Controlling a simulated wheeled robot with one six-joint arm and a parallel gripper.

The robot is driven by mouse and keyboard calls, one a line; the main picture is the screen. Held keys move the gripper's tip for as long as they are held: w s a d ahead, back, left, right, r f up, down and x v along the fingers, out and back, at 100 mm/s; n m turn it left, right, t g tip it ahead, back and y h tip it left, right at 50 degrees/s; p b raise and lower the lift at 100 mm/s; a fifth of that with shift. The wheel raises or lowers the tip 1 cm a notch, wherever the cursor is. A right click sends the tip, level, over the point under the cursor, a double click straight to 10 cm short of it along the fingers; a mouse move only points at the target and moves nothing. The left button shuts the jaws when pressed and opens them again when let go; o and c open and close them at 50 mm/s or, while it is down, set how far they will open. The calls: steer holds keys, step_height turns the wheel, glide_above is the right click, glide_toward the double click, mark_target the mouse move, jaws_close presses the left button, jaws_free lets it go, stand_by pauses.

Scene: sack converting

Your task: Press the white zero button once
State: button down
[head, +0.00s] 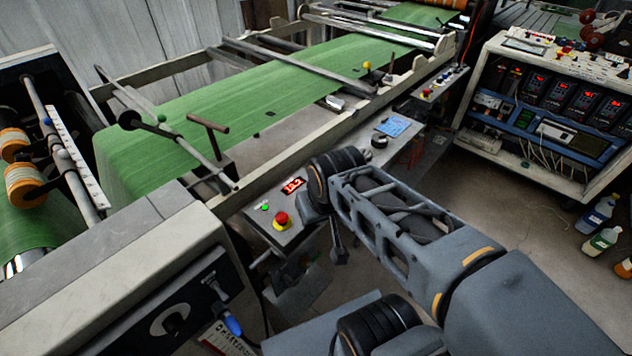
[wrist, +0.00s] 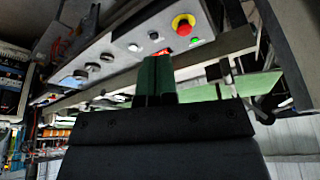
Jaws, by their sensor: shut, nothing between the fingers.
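The control panel (wrist: 117,42) shows in the wrist view as a grey sloping face with buttons. A small pale round button (wrist: 133,47) on it may be the white zero button; I cannot read its label. My gripper (wrist: 157,60) has two green fingers pressed together, shut and empty. In the picture the fingertips lie just below and right of the pale button; I cannot tell whether they touch the panel. In the head view my wrist hides the gripper and part of the panel (head: 290,232).
On the panel are a red emergency button with a yellow collar (head: 282,220), a green button (head: 265,207) and a lit red display (head: 292,186). A dark button (wrist: 153,35) is near the pale one. Green web (head: 270,85) runs behind. An instrument cart (head: 480,135) stands right.

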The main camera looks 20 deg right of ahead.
steer(key=w+d+f+m+t+y+p, duration=0.1)
steer(key=w+d+f+m, duration=0.1)
steer(key=w+m, duration=0.4)
steer(key=w+d+f+m+t+y, duration=0.1)
steer(key=w+d+f+m+y, duration=0.1)
steer(key=w+d+m, duration=0.3)
steer(key=w+d+f+m+t+y+p, duration=0.1)
steer(key=w+d+f+m+y, duration=0.1)
steer(key=w+m, duration=0.6)
steer(key=shift+w+d+f+m+t+p, duration=0.35)
steer(key=shift+w+d+f, duration=0.35)
steer(key=shift+w, duration=0.4)
step_height(320, 180, down, 9)
steer(key=b, duration=0.7)
steer(key=shift+r, duration=0.15)
stand_by(0.6)
steer(key=shift+f+b, duration=0.4)
steer(key=shift+b, duration=0.25)
